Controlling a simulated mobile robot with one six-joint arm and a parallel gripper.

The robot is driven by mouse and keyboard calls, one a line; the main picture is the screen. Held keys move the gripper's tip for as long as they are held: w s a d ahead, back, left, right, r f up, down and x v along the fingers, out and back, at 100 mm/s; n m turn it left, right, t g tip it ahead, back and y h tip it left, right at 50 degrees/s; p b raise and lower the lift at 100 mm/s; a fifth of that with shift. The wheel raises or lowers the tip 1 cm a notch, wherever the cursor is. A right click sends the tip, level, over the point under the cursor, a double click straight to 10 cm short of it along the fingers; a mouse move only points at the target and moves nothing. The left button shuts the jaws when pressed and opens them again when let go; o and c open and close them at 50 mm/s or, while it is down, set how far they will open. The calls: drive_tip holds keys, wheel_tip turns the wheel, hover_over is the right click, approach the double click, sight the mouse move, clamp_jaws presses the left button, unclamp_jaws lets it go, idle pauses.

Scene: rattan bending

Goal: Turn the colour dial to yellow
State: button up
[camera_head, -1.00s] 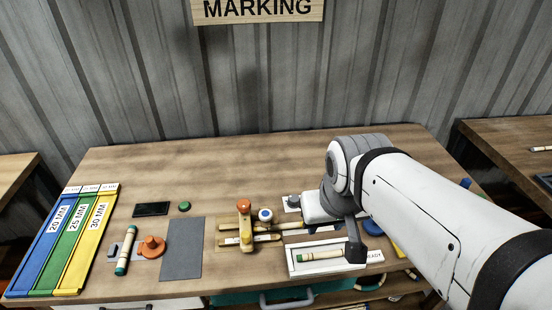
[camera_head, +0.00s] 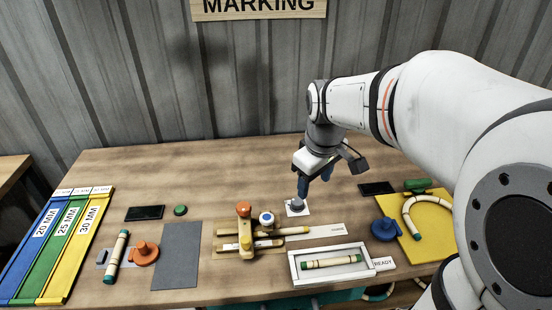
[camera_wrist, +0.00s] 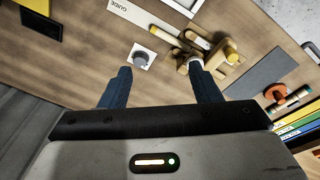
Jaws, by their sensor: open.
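The dial is a small grey knob (camera_head: 297,204) on a white square plate near the middle of the bench. It also shows in the wrist view as a grey knob (camera_wrist: 147,58) on its plate. Its colour marks and pointer are too small to read. My gripper (camera_head: 315,184) has blue fingers and is just above and right of the dial in the head view, pointing down. In the wrist view, the fingers of my gripper (camera_wrist: 161,78) are spread and empty. The dial lies beyond their tips, nearer the left finger, with no clear contact.
A wooden clamp fixture (camera_head: 244,228) with orange and blue knobs stands left of the dial. A white tray (camera_head: 292,270) holding a rattan piece lies in front. A blue knob (camera_head: 385,229) and yellow board (camera_head: 437,243) are right. The bench behind the dial is clear.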

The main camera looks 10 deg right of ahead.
sight(296, 201)
drive_tip(key=w+f+n+b, duration=0.1)
drive_tip(key=w+f+n, duration=0.1)
drive_tip(key=w+f, duration=0.3)
drive_tip(key=w+f+n+g+b, duration=0.1)
drive_tip(key=w+f+n+b, duration=0.1)
drive_tip(key=w+f+n, duration=0.1)
drive_tip(key=w+f+n+b, duration=0.2)
drive_tip(key=w+f+n, duration=0.1)
drive_tip(key=w+f, duration=0.3)
drive_tip(key=shift+w+a+f+g, duration=0.1)
drive_tip(key=shift+w+f+g, duration=0.1)
drive_tip(key=shift+w, duration=0.2)
drive_tip(key=shift+w+f+g, duration=0.1)
drive_tip(key=shift+w+g, duration=0.1)
drive_tip(key=shift+w, duration=0.2)
drive_tip(key=shift+w+f+b, duration=0.1)
drive_tip(key=shift+f+b, duration=0.2)
wheel_tip(296, 201, down, 7)
drive_tip(key=shift+f, duration=0.1)
